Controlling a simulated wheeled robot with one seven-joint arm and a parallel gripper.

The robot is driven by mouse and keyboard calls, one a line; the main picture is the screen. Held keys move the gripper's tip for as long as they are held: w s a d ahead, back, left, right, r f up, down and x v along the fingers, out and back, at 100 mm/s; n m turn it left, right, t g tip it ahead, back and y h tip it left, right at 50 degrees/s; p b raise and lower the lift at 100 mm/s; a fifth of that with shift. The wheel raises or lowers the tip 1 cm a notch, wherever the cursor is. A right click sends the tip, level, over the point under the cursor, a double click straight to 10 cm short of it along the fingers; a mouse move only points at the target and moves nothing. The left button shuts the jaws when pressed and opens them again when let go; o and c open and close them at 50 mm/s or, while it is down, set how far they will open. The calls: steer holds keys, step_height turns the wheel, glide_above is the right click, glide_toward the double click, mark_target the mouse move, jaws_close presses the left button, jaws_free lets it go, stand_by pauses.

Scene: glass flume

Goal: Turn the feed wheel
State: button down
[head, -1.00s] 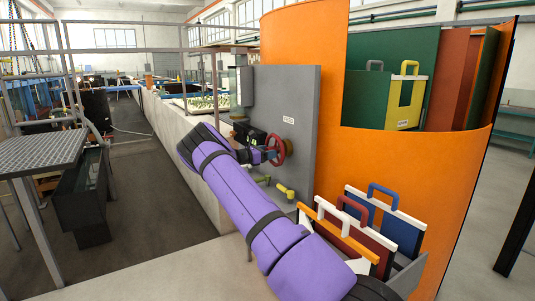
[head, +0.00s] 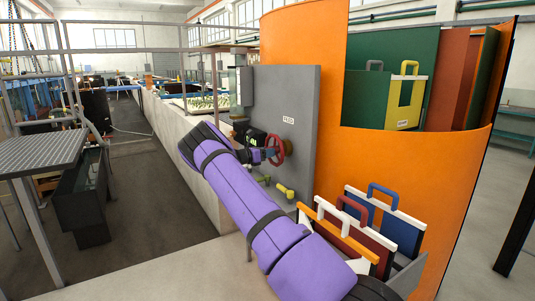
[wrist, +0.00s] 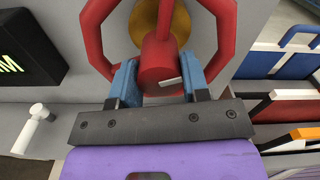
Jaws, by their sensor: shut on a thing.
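The red feed wheel (head: 279,150) stands on the front of a grey panel (head: 290,95), below a small label that reads FEED. In the wrist view the wheel's red rim (wrist: 228,30) and spoke surround a brass-coloured disc (wrist: 150,18). A red cylindrical part of the wheel (wrist: 160,62) sits between the two blue fingers of my gripper (wrist: 160,80). The fingers touch it from both sides, so my gripper is shut on the wheel. In the head view my purple arm reaches up to the wheel and the fingertips are too small to make out.
A yellow handle (head: 285,191) sticks out below the wheel, and a white one (wrist: 38,118) shows at left in the wrist view. A rack of coloured boards (head: 395,228) stands close at right, in front of the orange curved wall (head: 300,40).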

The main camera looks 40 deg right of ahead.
steer(key=n, duration=1.1)
steer(key=shift+n, duration=1.8)
steer(key=c, duration=0.6)
jaws_free()
steer(key=shift+a, duration=0.1)
steer(key=v, duration=1)
steer(key=shift+a, duration=0.35)
